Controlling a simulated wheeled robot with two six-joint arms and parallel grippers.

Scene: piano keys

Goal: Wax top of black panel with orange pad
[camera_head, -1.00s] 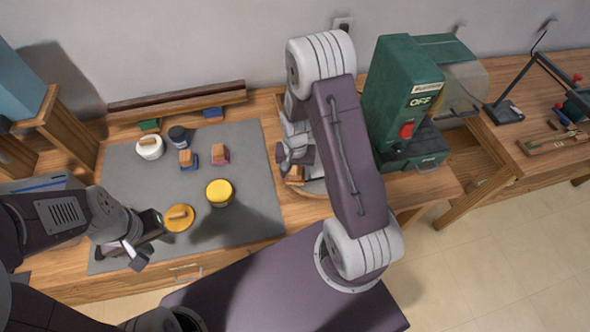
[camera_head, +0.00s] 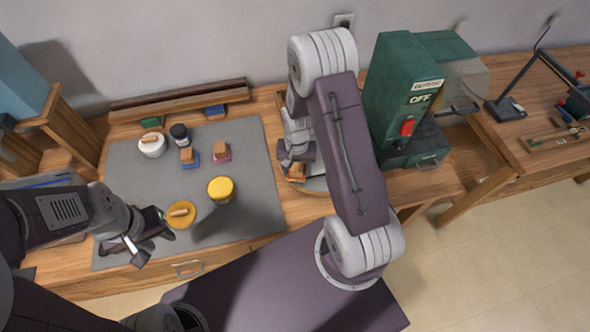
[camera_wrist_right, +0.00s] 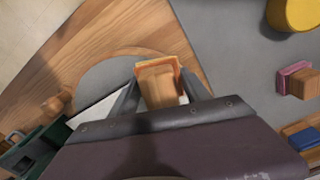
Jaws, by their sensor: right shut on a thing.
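My right gripper (camera_wrist_right: 160,92) is shut on a wooden block with an orange pad (camera_wrist_right: 157,66). In the head view the block (camera_head: 296,172) is at the wooden bench, right of the grey mat, by a round grey surface (camera_wrist_right: 105,78). I cannot tell whether the pad touches anything. My left gripper (camera_head: 152,240) is low over the front left of the mat, beside a dark flat piece (camera_head: 113,247) that may be the black panel. The arm partly hides this piece, and I cannot tell whether the fingers hold it.
On the grey mat (camera_head: 245,150) stand a yellow tin (camera_head: 221,189), a yellow round piece with a wooden handle (camera_head: 181,214), a white round container (camera_head: 152,145), a dark jar (camera_head: 179,134), a blue-based block (camera_head: 189,157) and a pink-based block (camera_head: 221,152). A green machine (camera_head: 403,95) stands at right.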

